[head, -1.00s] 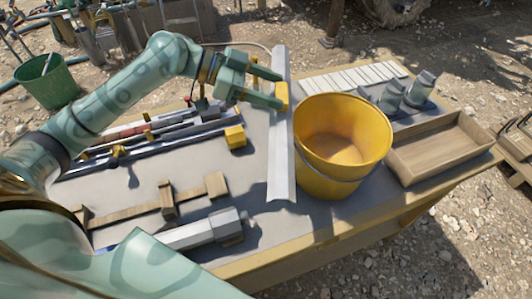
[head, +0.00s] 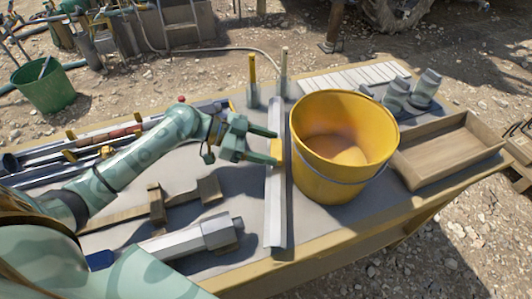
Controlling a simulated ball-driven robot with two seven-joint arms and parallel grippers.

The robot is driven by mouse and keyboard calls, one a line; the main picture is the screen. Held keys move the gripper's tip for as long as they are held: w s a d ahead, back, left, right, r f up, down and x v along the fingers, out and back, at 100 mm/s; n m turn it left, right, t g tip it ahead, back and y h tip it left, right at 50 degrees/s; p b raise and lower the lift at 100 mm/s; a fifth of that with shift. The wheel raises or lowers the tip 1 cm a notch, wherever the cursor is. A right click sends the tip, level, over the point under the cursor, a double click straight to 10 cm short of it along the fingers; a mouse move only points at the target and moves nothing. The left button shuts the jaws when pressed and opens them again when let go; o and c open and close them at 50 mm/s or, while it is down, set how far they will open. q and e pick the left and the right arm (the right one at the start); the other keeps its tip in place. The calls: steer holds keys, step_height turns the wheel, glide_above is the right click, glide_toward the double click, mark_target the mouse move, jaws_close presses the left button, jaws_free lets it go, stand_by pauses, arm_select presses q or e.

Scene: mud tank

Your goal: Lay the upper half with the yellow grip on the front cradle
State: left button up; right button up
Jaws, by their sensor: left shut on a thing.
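The upper half (head: 274,215) is a long grey angled strip beside the yellow bucket. Its yellow grip (head: 278,150) shows between the fingers of my left gripper (head: 277,146), which is shut on it. The strip runs from back to front, and its near end reaches close to the table's front edge. I cannot tell how far it is above the table. The front cradle, a wooden rail with upright blocks (head: 157,203), lies to the left of the strip, partly hidden by my left arm. My right gripper is not in view.
A yellow bucket (head: 325,180) stands right against or close to the strip's right side. A grey tube with a hexagonal end (head: 190,240) lies in front of the cradle. A wooden tray (head: 450,150) is at the right. Long tubes (head: 70,145) lie at the back left.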

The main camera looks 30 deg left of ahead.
arm_select(q)
step_height(320, 180, down, 3)
steer(key=shift+r+b, duration=0.1)
steer(key=shift+b, duration=0.2)
steer(key=o, duration=1.3)
steer(key=shift+a, duration=0.1)
